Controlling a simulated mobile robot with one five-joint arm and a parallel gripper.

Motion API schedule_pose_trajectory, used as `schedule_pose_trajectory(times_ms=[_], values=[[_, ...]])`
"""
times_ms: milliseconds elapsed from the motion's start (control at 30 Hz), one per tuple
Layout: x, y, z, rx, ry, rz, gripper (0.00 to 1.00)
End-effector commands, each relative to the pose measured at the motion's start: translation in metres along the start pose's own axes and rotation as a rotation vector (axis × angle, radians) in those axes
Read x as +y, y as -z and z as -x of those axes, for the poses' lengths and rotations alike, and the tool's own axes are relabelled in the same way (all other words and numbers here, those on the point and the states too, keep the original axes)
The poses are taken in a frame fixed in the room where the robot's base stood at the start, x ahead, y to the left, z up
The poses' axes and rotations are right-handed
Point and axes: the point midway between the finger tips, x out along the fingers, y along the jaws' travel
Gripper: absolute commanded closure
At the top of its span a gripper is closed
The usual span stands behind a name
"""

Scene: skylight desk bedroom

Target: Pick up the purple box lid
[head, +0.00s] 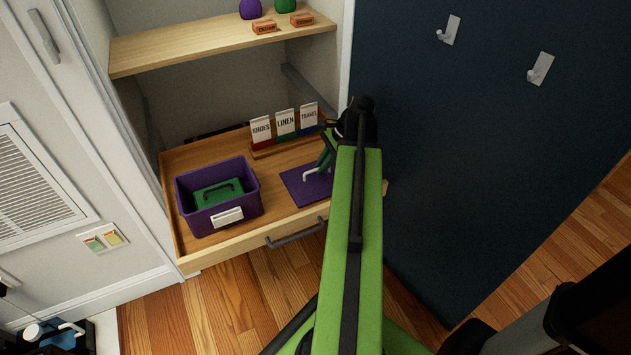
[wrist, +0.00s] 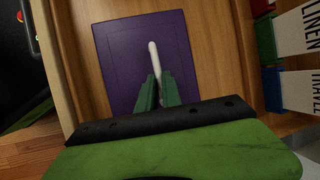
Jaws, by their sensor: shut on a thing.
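The purple box lid (head: 303,188) is a flat panel with a white handle on top, on the wooden drawer's floor, right of the purple box. In the wrist view the lid (wrist: 118,50) fills the upper middle. My gripper (head: 326,163) has green fingers shut on the white handle (wrist: 153,58). The fingertips (wrist: 153,92) sit over the lid's near part. Whether the lid is lifted off the drawer floor I cannot tell. My arm hides the lid's right side in the head view. The purple box (head: 250,180) stands at the drawer's left with a green handled piece (head: 207,197) inside.
The drawer (head: 185,259) is pulled out, with a grey handle at its front. Cards reading shoes, linen and travel (head: 286,123) stand behind the lid. A shelf (head: 160,51) above holds cedar blocks (head: 264,27) and round items. A dark panel (head: 440,130) with hooks rises at right.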

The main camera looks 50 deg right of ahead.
Motion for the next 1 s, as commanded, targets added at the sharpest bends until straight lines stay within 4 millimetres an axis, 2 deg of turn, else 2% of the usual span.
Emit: schedule_pose_trajectory(times_ms=[300,433,567,833,1000], values=[[0.0,0.0,0.001,0.001,0.0,-0.001,1.0],[-0.002,-0.003,0.008,0.0,0.0,-0.001,1.0],[-0.005,-0.01,0.026,0.0,0.0,0.0,1.0],[-0.017,-0.032,0.079,0.0,0.0,0.0,1.0],[-0.02,-0.038,0.093,0.0,0.0,0.0,1.0]])
